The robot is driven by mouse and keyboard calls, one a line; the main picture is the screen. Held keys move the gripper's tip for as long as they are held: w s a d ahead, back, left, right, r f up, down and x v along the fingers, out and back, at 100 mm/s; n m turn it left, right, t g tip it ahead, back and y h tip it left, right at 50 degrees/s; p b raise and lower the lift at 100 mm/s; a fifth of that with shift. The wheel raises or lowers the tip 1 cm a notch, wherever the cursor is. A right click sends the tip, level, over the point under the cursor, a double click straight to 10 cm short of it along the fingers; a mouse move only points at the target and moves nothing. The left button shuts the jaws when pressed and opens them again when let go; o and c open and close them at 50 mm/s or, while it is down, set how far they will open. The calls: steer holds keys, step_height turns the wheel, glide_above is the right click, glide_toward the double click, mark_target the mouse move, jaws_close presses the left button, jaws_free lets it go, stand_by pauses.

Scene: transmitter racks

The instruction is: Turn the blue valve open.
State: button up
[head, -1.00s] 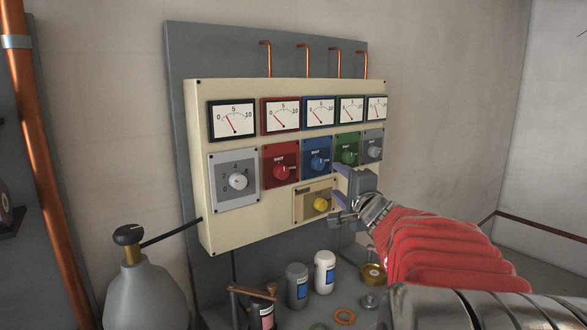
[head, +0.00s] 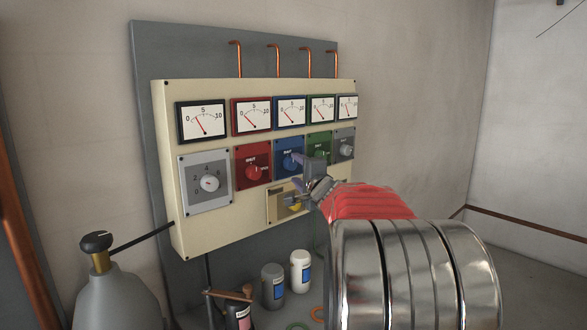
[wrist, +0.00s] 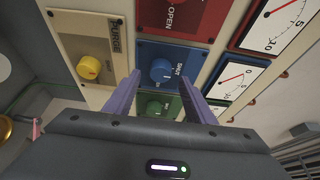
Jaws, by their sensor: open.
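The blue valve (head: 291,160) is a round blue knob on a blue plate marked "SHUT", in the middle row of the cream panel (head: 235,220). In the wrist view the blue knob (wrist: 161,70) sits just beyond and between my fingertips. My gripper (head: 297,190) is in front of the panel, just below the blue knob in the head view. In the wrist view my gripper (wrist: 165,82) has its two purple fingers apart, with nothing between them but the view of the panel. I cannot tell whether a finger touches the knob.
A red valve (head: 253,172) is left of the blue one and a green valve (head: 318,150) right. The yellow purge knob (wrist: 89,67) is close by. Gauges (head: 203,121) line the panel's top.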

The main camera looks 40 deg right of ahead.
mark_target(292, 166)
steer(key=shift+x, duration=1.75)
steer(key=shift+f, duration=0.1)
steer(key=c, duration=1)
